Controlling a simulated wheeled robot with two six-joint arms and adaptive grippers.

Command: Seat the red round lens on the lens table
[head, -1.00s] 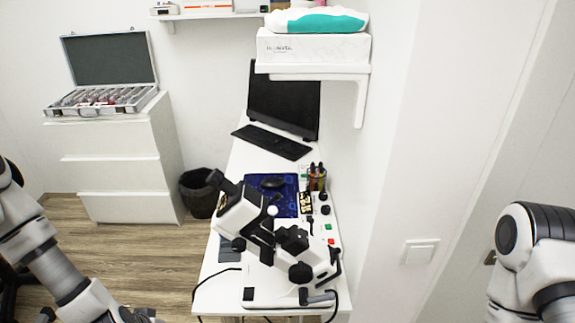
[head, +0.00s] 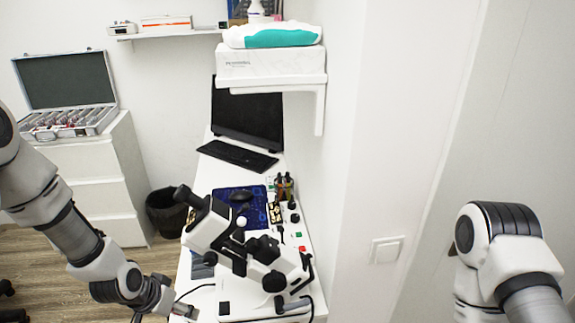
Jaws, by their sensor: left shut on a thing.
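My left gripper (head: 183,311) is low in the head view, beside the near left edge of the white table (head: 207,294). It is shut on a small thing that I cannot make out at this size. I cannot pick out the red round lens for certain. An open case (head: 64,118) with rows of small lens-like pieces, some reddish, stands on the white drawers at the left. I cannot tell which surface is the lens table. My right arm shows at the right, but its gripper is out of view.
A black and white optical instrument (head: 222,236) stands on the white table, with cables at its near end. Behind it are a mouse pad (head: 228,210), keyboard (head: 238,155) and monitor (head: 247,112). A black bin (head: 164,214) stands between drawers (head: 88,168) and table. A shelf (head: 290,88) overhangs the table.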

